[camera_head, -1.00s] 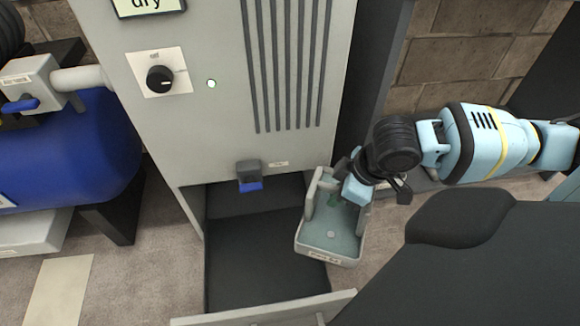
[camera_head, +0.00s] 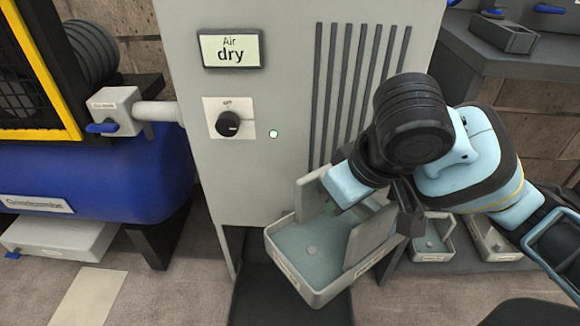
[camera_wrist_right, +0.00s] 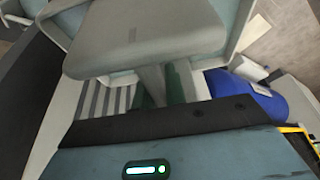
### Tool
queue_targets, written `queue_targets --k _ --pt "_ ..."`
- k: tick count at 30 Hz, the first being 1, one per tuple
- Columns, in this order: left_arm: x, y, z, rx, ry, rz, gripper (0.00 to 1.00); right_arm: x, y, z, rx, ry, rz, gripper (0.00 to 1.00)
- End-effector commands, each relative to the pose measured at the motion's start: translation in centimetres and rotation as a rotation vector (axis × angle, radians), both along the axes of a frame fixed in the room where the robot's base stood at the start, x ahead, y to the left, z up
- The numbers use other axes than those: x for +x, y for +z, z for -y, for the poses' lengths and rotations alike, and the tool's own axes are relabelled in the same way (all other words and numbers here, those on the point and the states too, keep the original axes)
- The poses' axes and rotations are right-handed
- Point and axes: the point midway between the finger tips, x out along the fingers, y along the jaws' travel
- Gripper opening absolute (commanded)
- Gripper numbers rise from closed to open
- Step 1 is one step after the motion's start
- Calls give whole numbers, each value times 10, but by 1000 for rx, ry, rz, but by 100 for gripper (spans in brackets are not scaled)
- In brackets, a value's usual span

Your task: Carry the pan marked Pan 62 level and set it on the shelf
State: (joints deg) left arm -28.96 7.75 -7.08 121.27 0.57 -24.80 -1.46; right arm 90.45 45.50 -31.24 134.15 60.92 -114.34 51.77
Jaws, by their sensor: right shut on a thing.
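A pale grey pan (camera_head: 315,292) with bluish-green liquid in it hangs in front of the grey cabinet in the head view. Its front label is too small to read. My right gripper (camera_head: 340,205) is shut on the pan at its upright wall and holds it in the air. In the right wrist view the pan (camera_wrist_right: 145,40) fills the top, close to the gripper. The pan is turned at an angle; I cannot tell whether it is exactly level. A dark low shelf (camera_head: 455,270) stands at the right, partly behind my arm. My left gripper is not in view.
Two similar pans (camera_head: 431,241) (camera_head: 488,240) are on the low shelf. A dark tray (camera_head: 502,36) lies on a higher ledge. The cabinet (camera_head: 285,90) reads "Air dry" and has a dark open bay (camera_head: 265,300) below. A blue tank (camera_head: 90,180) stands left.

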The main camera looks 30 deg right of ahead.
Motion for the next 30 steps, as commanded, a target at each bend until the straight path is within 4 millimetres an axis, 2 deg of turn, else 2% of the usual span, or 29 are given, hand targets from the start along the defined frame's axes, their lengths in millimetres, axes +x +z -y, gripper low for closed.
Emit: queue_targets --k 1,15,21,24,30 --pt "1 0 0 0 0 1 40 4 11 -3 -1 -14 12 0" --pt "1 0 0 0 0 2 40 19 68 -30 -3 -136 7 0" --pt "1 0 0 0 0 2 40 19 66 -28 -5 -139 4 0" --pt "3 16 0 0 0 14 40 15 87 -30 -1 -136 15 0" --pt "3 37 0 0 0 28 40 10 114 -30 0 -135 32 0"
